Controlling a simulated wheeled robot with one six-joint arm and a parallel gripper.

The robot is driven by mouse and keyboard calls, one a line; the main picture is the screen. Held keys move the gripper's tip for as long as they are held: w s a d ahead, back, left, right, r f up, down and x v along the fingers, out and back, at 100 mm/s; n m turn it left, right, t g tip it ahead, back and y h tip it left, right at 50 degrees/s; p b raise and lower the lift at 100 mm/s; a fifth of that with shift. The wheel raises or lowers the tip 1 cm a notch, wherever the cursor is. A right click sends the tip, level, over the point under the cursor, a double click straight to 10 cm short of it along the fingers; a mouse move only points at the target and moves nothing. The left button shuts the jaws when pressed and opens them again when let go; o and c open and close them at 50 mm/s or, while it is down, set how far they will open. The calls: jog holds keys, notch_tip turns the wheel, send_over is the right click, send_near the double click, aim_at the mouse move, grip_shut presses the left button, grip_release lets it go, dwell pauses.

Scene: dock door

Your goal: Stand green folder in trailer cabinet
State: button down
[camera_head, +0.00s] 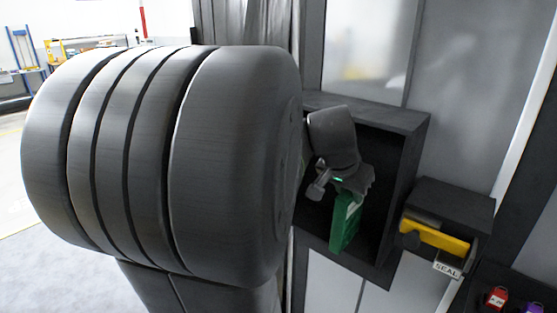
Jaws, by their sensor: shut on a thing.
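The green folder (346,224) hangs below my gripper (349,186), upright with a slight tilt, its narrow edge towards the camera. My gripper is shut on the folder's top. Both are at the opening of the dark open-fronted cabinet (413,150) on the wall. The folder's lower end is near the cabinet's bottom edge; I cannot tell whether it touches. My large grey arm links hide the cabinet's left side.
A smaller dark box (452,205) with a yellow bar (434,237) and a SEAL label (446,269) sits right of the cabinet. A red item (497,297) and a purple item (532,308) are at the lower right. Grey floor lies open at far left.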

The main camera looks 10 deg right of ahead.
jog(key=w, duration=0.1)
jog(key=w+d+p, duration=0.1)
jog(key=w, duration=0.2)
jog(key=shift+w+d+f, duration=0.15)
jog(key=shift+d+f, duration=0.15)
jog(key=shift+d, duration=0.05)
jog(key=shift+f, duration=0.15)
jog(key=c, duration=1.1)
grip_release()
